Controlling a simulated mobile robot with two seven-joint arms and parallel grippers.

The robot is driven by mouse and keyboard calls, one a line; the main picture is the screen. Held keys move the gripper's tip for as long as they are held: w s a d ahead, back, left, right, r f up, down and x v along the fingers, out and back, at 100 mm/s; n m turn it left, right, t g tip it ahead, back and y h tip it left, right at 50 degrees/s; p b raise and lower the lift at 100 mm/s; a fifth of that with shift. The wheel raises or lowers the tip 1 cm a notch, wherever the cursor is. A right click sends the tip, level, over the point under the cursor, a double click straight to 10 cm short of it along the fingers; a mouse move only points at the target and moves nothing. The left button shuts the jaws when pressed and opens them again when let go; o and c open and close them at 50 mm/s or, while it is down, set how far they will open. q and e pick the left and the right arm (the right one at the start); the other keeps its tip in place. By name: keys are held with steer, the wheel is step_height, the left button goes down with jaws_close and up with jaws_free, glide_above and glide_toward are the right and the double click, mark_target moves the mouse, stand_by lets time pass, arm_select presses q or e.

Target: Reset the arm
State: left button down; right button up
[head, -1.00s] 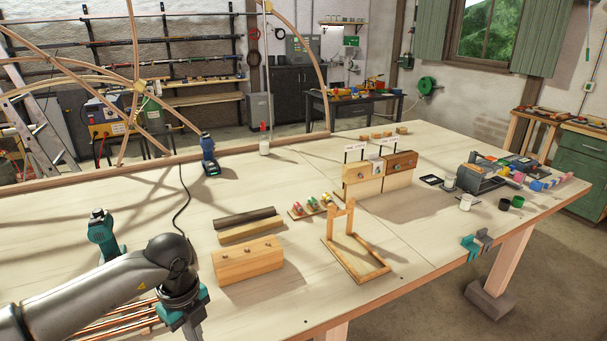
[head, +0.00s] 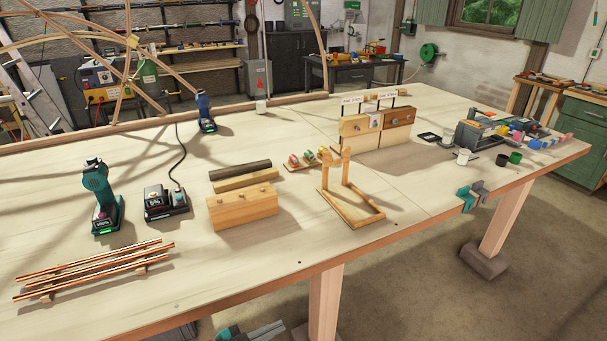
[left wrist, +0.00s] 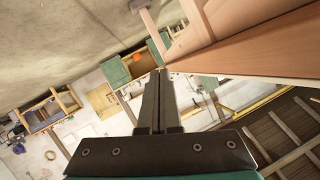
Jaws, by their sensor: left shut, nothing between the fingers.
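My left gripper (head: 276,328) shows at the bottom edge of the head view, low beside the front edge of the workbench (head: 400,240). Only part of it is in the picture there. In the left wrist view its two dark fingers (left wrist: 158,75) are together, with nothing between them. A wooden edge and leg run along the upper right of that view. My right gripper is not in the head view.
On the bench stand a teal drill (head: 97,195), a charger (head: 166,202), copper rods (head: 95,270), a wooden block (head: 242,206) and a small wooden frame (head: 350,205). A clamp (head: 470,196) sits on the front edge. A bench leg (head: 325,305) stands near my left gripper.

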arm_select(q)
steer(key=s+a+f+n+y+b, duration=0.1)
steer(key=s+a+f+n+y, duration=0.35)
steer(key=s+f, duration=0.4)
steer(key=s+a+f+n+y+b, duration=0.2)
steer(key=s+a+f+n+y, duration=0.3)
steer(key=f, duration=0.7)
steer(key=s+a+f+n+g, duration=0.1)
steer(key=s+f+g, duration=0.3)
steer(key=s, duration=0.9)
steer(key=s+a+f+n+g+y+b, duration=0.1)
steer(key=s+f+g, duration=0.3)
steer(key=s, duration=1)
step_height(320, 180, down, 3)
steer(key=shift+a+f+n, duration=0.15)
steer(key=shift+a+n, duration=0.05)
steer(key=shift+n, duration=0.15)
steer(key=shift+s, duration=0.1)
